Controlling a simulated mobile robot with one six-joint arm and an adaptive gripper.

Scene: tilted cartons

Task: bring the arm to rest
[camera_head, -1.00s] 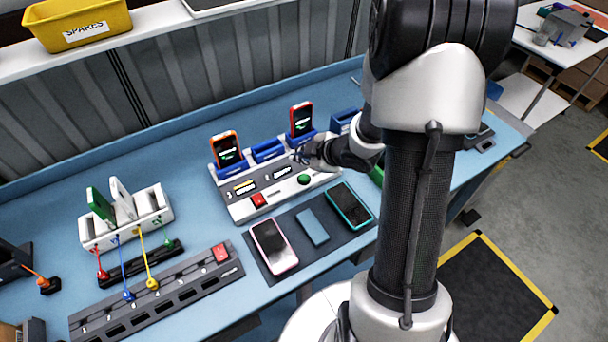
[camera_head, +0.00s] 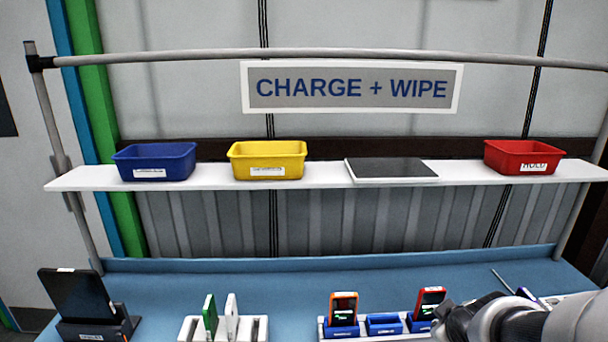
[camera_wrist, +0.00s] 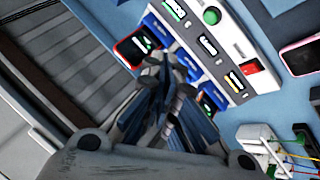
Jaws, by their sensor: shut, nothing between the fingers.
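My gripper (camera_wrist: 176,75) is in the wrist view, its fingers together with nothing held, over the back part of the charging station (camera_wrist: 222,35). In the head view my gripper (camera_head: 445,316) shows at the bottom right, beside the red-cased phone (camera_head: 430,301). That phone stands in a blue cradle. An orange-cased phone (camera_head: 343,307) stands in another blue cradle to the left. An empty blue cradle (camera_head: 384,324) is between them. I cannot tell whether the fingers touch anything. My arm enters from the lower right.
A white shelf (camera_head: 310,183) above the blue bench holds blue (camera_head: 155,162), yellow (camera_head: 267,160) and red (camera_head: 526,157) bins and a dark flat pad (camera_head: 391,168). A white rack (camera_head: 260,328) with upright boards and a dark tablet on a stand (camera_head: 78,294) are at the left.

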